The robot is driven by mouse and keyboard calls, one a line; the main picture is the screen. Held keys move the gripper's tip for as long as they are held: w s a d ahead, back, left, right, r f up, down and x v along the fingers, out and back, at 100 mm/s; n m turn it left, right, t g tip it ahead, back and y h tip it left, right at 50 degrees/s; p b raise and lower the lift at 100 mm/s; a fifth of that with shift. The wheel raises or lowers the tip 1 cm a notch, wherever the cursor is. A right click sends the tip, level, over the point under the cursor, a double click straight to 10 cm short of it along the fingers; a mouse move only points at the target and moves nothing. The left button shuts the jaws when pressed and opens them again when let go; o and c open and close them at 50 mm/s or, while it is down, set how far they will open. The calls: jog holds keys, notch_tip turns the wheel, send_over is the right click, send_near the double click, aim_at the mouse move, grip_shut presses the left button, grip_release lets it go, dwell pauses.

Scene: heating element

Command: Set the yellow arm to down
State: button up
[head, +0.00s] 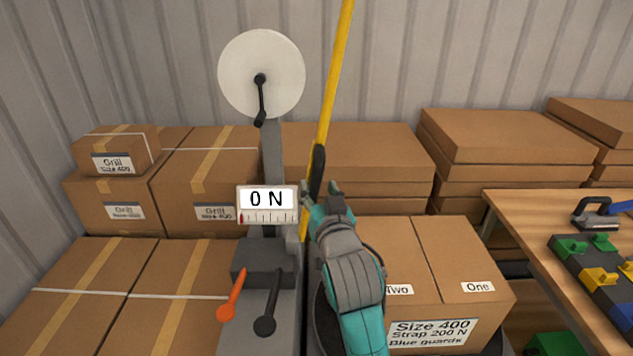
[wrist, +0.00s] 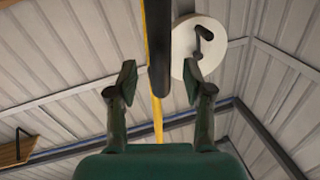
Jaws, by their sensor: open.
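The yellow arm (head: 334,75) is a long bar that stands nearly upright, its top leaning a little right and running out of the head view. A black grip (head: 317,165) is on its lower part. My gripper (head: 321,190) is open at the lower end of this grip, and its wrist hides part of what is behind. In the wrist view, the black grip (wrist: 160,50) and the yellow arm (wrist: 157,120) show between the two spread fingers of my gripper (wrist: 160,76). I cannot tell whether a finger touches the grip.
Left of the arm stand a white disc with crank (head: 262,72), a display (head: 267,198) reading 0 N, an orange lever (head: 232,295) and a black lever (head: 270,305). Cardboard boxes (head: 205,185) fill the back and sides. A wooden table (head: 520,220) is at the right.

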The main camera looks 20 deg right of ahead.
aim_at(317, 185)
jog(key=shift+w+d, duration=0.2)
jog(key=shift+w, duration=1.55)
grip_shut()
